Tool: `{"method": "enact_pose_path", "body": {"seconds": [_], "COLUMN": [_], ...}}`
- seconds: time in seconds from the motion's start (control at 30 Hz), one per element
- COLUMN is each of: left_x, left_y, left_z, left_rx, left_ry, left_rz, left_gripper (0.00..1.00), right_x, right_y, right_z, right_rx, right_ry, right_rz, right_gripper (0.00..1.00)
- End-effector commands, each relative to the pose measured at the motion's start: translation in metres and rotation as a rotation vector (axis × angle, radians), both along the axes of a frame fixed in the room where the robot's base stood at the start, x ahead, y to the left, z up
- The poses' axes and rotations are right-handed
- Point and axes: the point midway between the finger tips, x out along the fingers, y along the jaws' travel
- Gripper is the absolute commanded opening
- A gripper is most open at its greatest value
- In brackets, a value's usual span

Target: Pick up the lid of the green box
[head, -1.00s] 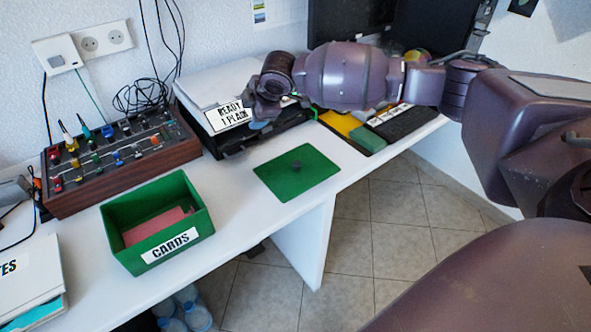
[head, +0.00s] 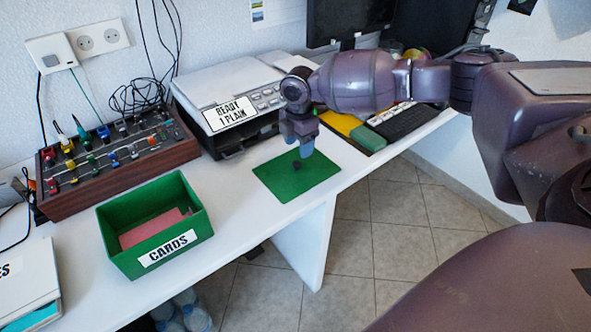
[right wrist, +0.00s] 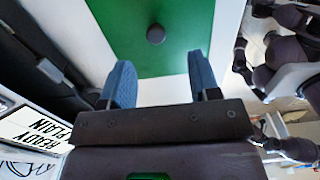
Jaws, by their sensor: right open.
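The green lid (head: 310,184) lies flat on the white table, to the right of the green box. It has a small dark knob (head: 297,165) in its middle. The lid (right wrist: 150,60) and its knob (right wrist: 155,34) also show in the right wrist view, the knob beyond and between the fingertips. My right gripper (head: 303,150) points down above the far part of the lid. In the right wrist view its two blue fingers (right wrist: 161,72) are apart, with nothing between them. The green box (head: 160,225), labelled CARDS, stands open with pink cards inside. My left gripper is not in view.
A printer (head: 225,100) with a READY 1 PLAIN sign stands behind the lid. A wooden panel with coloured levers (head: 118,165) is at the left. A yellow and green tray (head: 352,130) and black keyboard (head: 405,122) lie at the right. The table's front edge is close to the lid.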

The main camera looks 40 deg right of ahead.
Motion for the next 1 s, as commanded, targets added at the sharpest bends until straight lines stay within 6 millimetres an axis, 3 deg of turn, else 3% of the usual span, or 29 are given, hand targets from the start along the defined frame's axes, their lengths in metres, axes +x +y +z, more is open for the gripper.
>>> {"method": "enact_pose_path", "body": {"seconds": [0.03, 0.27, 0.6, 0.87, 1.0], "left_x": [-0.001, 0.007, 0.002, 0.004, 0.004], "left_y": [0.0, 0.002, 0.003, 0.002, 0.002], "left_z": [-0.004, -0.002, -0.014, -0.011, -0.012], "left_rx": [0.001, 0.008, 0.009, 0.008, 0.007], "left_ry": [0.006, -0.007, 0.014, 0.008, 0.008], "left_rz": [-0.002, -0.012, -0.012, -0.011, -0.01], "left_gripper": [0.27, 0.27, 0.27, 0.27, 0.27], "right_x": [0.0, 0.001, 0.005, 0.006, 0.006], "right_y": [0.0, 0.001, 0.001, 0.001, 0.001], "right_z": [-0.011, -0.022, -0.066, -0.067, -0.067], "right_rx": [0.0, 0.0, 0.0, 0.0, 0.0], "right_ry": [0.005, 0.0, 0.003, -0.003, -0.003], "right_rz": [0.0, 0.0, -0.002, -0.002, -0.002], "right_gripper": [0.56, 0.56, 0.56, 0.56, 0.38]}}
